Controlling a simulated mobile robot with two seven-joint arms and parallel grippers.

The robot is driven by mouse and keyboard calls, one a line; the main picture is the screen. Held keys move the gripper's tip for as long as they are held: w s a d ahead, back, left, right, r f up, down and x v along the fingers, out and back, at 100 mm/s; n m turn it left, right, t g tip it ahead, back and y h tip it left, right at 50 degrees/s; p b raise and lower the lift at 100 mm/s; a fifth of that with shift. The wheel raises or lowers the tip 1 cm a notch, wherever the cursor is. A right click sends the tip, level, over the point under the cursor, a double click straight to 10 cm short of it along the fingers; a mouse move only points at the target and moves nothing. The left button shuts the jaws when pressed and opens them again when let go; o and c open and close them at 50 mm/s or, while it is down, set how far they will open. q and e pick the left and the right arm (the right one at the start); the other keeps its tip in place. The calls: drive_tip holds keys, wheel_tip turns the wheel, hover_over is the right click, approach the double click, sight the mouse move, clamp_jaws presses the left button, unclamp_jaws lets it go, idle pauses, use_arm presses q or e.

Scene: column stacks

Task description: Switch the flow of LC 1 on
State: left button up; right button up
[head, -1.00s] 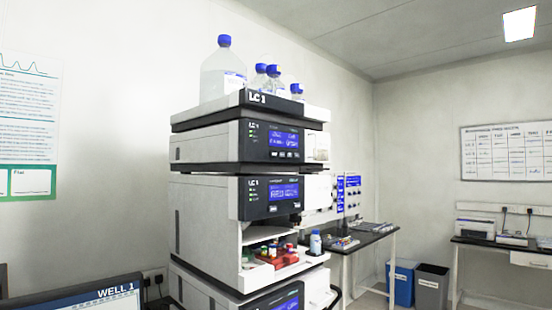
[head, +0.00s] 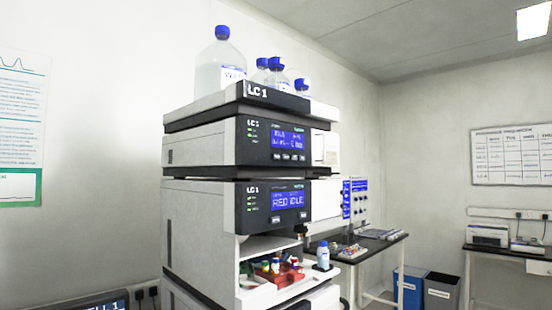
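The LC 1 stack (head: 205,149) stands in the middle of the head view, with "LC 1" on its top tray (head: 273,96). The upper module has a dark front panel with a lit blue screen (head: 288,138), green lights at its left and a row of small buttons (head: 287,157) below. The screen's text is too small to read surely. The module below has a blue screen (head: 288,200) that seems to read "RED IDLE", with green lights and small buttons under it. Neither of my grippers is in view.
Bottles with blue caps (head: 221,64) stand on the top tray. An open bay below holds a red rack (head: 283,277) with small vials, and a small bottle (head: 323,256) stands beside it.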

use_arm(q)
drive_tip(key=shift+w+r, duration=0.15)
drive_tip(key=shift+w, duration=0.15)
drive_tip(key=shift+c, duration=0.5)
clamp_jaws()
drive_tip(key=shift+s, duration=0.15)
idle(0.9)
